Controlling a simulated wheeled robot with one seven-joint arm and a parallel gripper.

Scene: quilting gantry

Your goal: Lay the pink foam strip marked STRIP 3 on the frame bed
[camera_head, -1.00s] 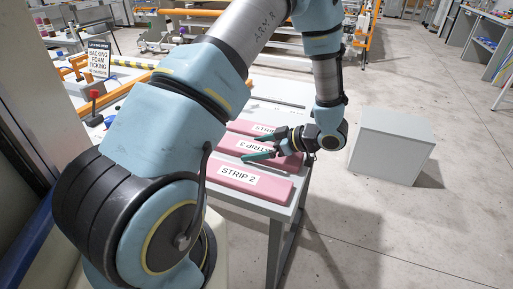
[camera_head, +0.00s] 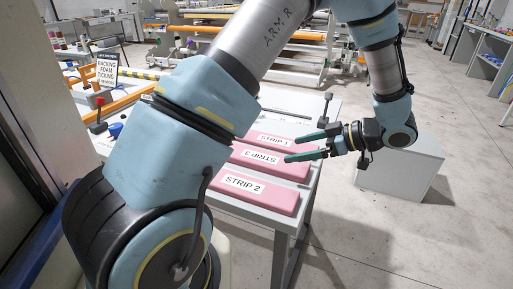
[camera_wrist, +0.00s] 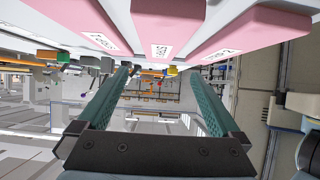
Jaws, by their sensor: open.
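The pink foam strip marked STRIP 3 (camera_head: 262,157) lies flat on a grey table, its label upside down in the head view. It lies between STRIP 1 (camera_head: 272,140) behind and STRIP 2 (camera_head: 250,189) in front. My gripper (camera_head: 293,149) is open and empty, with its two green fingers pointing left across the right end of the strips. I cannot tell its exact height above them. In the wrist view the strips show along the top, the middle one (camera_wrist: 165,22) above the open fingers (camera_wrist: 160,73). I cannot tell which surface is the frame bed.
The grey table (camera_head: 270,217) carries the strips. A grey box (camera_head: 400,175) stands on the floor to its right. A sign (camera_head: 104,68) and orange rails (camera_head: 130,98) are at left. Rollers and orange beams (camera_head: 215,30) stand behind.

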